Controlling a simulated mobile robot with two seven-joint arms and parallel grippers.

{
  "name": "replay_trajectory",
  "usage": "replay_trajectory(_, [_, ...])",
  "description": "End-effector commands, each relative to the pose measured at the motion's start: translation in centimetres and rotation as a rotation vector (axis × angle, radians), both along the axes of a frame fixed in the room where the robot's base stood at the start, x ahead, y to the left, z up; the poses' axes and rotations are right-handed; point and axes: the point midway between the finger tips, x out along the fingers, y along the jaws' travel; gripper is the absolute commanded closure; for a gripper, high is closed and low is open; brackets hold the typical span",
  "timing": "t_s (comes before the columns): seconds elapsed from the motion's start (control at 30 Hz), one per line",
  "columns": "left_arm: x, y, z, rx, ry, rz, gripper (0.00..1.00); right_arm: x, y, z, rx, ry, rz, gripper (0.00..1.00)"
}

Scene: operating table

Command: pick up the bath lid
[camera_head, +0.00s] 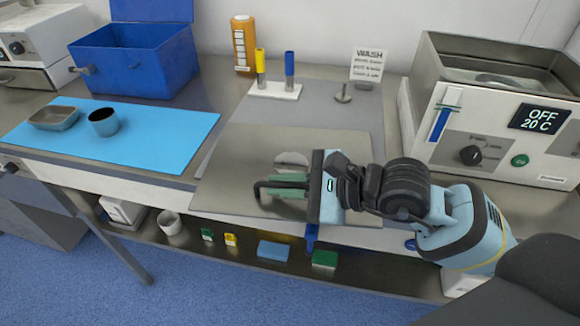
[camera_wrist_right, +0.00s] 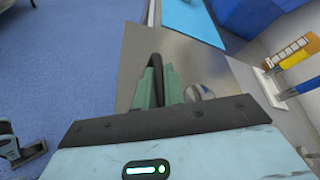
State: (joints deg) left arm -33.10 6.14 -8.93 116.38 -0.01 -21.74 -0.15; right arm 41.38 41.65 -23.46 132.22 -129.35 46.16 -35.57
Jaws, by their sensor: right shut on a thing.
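The bath lid (camera_head: 340,147) is a flat grey metal plate in the middle of the head view, reaching over the table's front edge. Its dark handle (camera_head: 259,188) is a loop near the left front part of the plate. My right gripper (camera_head: 285,187), with green fingers, is shut on this handle. In the right wrist view, the lid (camera_wrist_right: 205,65) lies beyond the fingers, and the handle (camera_wrist_right: 156,66) shows between them. I cannot tell whether the lid touches the table. My left gripper is not in view.
The open-topped water bath (camera_head: 470,125), reading OFF 20 C, stands at the right. A WASH sign (camera_head: 368,64) and a stand with yellow and blue tubes (camera_head: 275,90) are behind the lid. A blue mat (camera_head: 165,130) with two vessels and a blue box (camera_head: 135,62) are left.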

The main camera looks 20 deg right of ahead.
Motion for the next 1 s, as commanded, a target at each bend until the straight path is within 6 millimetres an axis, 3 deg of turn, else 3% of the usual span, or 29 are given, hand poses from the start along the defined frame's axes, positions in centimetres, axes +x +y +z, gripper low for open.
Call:
replay_trajectory(0.27, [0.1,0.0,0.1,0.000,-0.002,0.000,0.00,0.0,0.0,0.9,0.001,-0.006,0.001,1.00])
replay_trajectory(0.47, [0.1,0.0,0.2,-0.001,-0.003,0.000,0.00,0.1,0.0,3.8,0.001,-0.010,0.000,1.00])
replay_trajectory(0.73, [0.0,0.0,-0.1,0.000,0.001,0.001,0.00,-5.1,3.1,4.2,0.006,-0.003,0.004,1.00])
replay_trajectory(1.0, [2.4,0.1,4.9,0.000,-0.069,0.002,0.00,-7.2,4.2,5.5,0.002,-0.011,0.002,1.00])
